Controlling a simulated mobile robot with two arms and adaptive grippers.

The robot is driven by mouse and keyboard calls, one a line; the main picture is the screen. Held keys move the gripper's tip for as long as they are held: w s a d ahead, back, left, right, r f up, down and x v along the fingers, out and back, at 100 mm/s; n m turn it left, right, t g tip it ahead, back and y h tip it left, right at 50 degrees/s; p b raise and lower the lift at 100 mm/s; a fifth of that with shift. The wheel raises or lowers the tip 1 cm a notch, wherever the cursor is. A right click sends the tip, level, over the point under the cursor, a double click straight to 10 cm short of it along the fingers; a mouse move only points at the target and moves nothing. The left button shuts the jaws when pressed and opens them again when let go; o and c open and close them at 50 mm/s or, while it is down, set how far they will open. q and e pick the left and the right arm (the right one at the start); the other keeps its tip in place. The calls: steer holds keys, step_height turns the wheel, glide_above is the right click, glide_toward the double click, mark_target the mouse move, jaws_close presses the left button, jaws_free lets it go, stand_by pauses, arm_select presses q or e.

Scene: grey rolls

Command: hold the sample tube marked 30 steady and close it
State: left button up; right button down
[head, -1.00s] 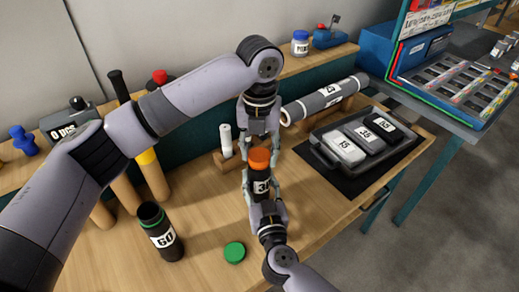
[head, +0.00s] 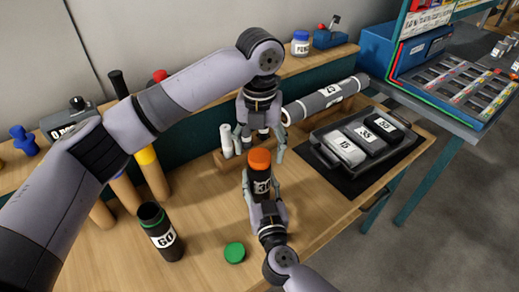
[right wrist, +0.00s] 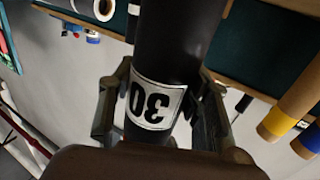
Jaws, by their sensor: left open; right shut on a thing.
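The black sample tube marked 30 (head: 262,187) stands upright with an orange cap (head: 259,160) on its top. My right gripper (head: 263,197) is shut around the tube's body. In the right wrist view the tube (right wrist: 175,35) passes between the two fingers of this gripper (right wrist: 160,105), with its 30 label upside down. My left gripper (head: 260,148) is open and empty, its fingers pointing down just above and behind the orange cap. The tube's lower end is hidden by my right gripper.
An open tube marked 60 (head: 165,245) stands at the left front, with a green cap (head: 235,252) on the bench nearby. A tray (head: 322,157) holds blocks marked 15, 35 and 55. A grey roll (head: 325,99) lies behind.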

arm_select(q)
step_height(320, 180, up, 11)
stand_by(0.3)
steer(key=shift+f, duration=0.15)
arm_select(e)
steer(key=c, duration=0.8)
jaws_free()
steer(key=shift+o, duration=0.2)
steer(key=s+d, duration=0.2)
steer(key=s, duration=0.9)
steer(key=shift+s+d, duration=0.15)
steer(key=shift+s, duration=0.25)
